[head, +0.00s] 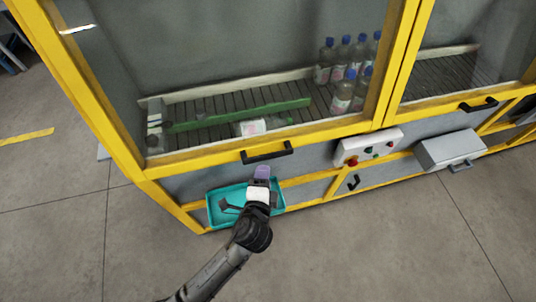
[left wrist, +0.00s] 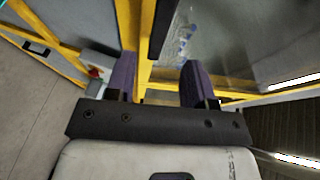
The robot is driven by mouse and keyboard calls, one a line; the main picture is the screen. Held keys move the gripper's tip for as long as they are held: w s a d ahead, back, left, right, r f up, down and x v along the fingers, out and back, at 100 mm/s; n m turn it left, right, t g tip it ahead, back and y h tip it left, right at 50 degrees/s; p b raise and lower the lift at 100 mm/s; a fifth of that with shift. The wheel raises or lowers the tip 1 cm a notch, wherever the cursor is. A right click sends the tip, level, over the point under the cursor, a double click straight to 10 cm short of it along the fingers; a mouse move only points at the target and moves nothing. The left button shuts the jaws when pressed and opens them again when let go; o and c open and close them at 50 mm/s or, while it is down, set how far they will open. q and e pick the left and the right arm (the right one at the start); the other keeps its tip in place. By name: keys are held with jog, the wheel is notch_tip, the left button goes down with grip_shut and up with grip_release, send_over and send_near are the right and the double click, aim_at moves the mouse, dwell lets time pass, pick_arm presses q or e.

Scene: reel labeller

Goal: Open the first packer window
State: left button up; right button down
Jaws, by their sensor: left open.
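The packer window (head: 330,135) on the left of the machine has a yellow frame and clear pane and looks closed. Its black bar handle (head: 267,152) is on the lower frame. My left gripper (head: 262,172) is open and empty, just below this handle in the head view. In the left wrist view, its two purple fingers (left wrist: 158,75) are spread apart, with the dark handle (left wrist: 165,28) beyond them, near the gap. I cannot tell whether they touch it. My right gripper is not in view.
A teal tray (head: 216,212) sits below the handle, beside my left arm. A white button box (head: 368,146) and a grey box (head: 450,150) stick out to the right. A second window has its own handle (head: 478,104). Bottles (head: 343,95) stand behind the glass.

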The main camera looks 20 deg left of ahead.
aim_at(267, 158)
pick_arm(q)
jog(key=x, duration=0.8)
jog(key=shift+w+a+f, duration=0.1)
jog(key=shift+w+a, duration=0.1)
jog(key=shift+w, duration=0.15)
grip_shut()
